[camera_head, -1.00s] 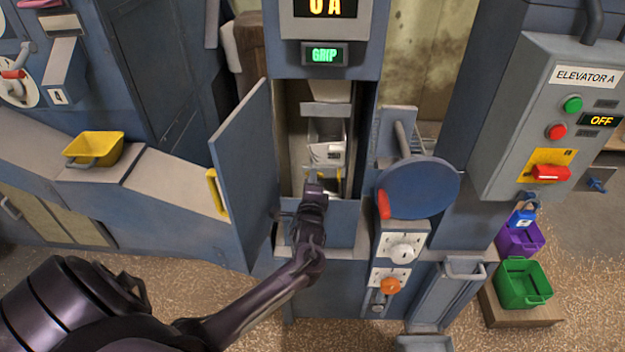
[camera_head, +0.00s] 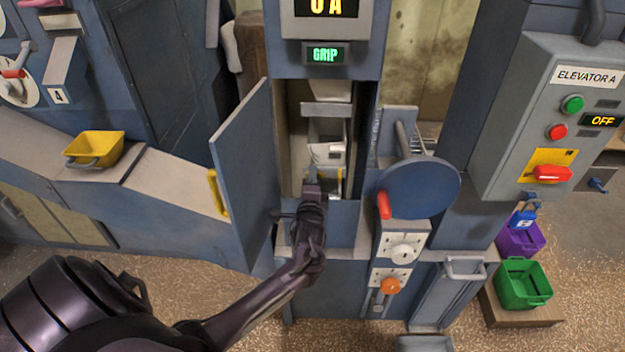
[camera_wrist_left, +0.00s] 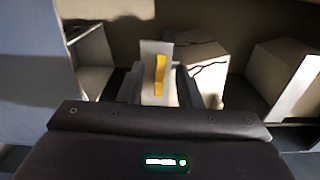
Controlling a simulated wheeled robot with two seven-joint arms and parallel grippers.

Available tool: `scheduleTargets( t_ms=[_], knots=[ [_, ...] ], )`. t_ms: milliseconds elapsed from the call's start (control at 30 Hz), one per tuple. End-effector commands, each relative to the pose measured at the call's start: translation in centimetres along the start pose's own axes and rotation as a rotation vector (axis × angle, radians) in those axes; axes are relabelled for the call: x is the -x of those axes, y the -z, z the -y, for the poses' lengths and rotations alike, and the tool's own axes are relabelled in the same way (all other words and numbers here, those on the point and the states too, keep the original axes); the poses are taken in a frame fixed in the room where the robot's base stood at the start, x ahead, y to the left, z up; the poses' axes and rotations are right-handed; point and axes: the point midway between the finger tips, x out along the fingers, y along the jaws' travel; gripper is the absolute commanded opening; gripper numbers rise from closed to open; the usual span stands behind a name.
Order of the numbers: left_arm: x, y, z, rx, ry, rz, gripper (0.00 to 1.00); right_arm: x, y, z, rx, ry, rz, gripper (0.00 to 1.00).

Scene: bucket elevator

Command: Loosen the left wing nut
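My left gripper (camera_head: 312,188) reaches into the open elevator housing, at the lower part of the opening. In the left wrist view, its two dark fingers (camera_wrist_left: 159,85) stand apart. A narrow upright yellow piece (camera_wrist_left: 160,75) shows between them against a pale grey plate, with a gap on each side. It looks like the left wing nut, but its wings cannot be made out. Another yellow piece (camera_head: 339,184) shows just right of the fingertips in the head view. A grey bucket (camera_head: 327,153) hangs above them. My right gripper is not in view.
The open blue door (camera_head: 243,170) stands close left of my left arm. A blue disc (camera_head: 418,188) with a red handle is to the right of the opening. The housing's side walls leave little room. The control panel (camera_head: 560,120) reads OFF.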

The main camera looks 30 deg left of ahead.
Motion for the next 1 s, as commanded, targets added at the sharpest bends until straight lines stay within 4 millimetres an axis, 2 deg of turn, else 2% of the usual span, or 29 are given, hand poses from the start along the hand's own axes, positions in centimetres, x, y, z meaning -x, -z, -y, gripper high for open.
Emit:
scheduleTargets(
  t_ms=[267, 700, 833, 1000],
  knots=[
    [0.4, 0.1, -0.1, -0.001, -0.001, -0.001, 0.31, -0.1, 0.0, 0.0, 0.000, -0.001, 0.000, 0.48],
    [6.9, 0.0, -0.2, 0.000, -0.001, -0.002, 0.31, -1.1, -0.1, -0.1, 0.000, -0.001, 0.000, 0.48],
    [7.7, 0.0, -0.1, 0.000, -0.001, 0.000, 0.31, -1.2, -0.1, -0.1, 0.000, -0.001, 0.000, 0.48],
    [7.8, 0.0, 0.0, 0.000, 0.000, 0.000, 0.31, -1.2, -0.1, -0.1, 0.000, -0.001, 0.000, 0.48]
  ],
)
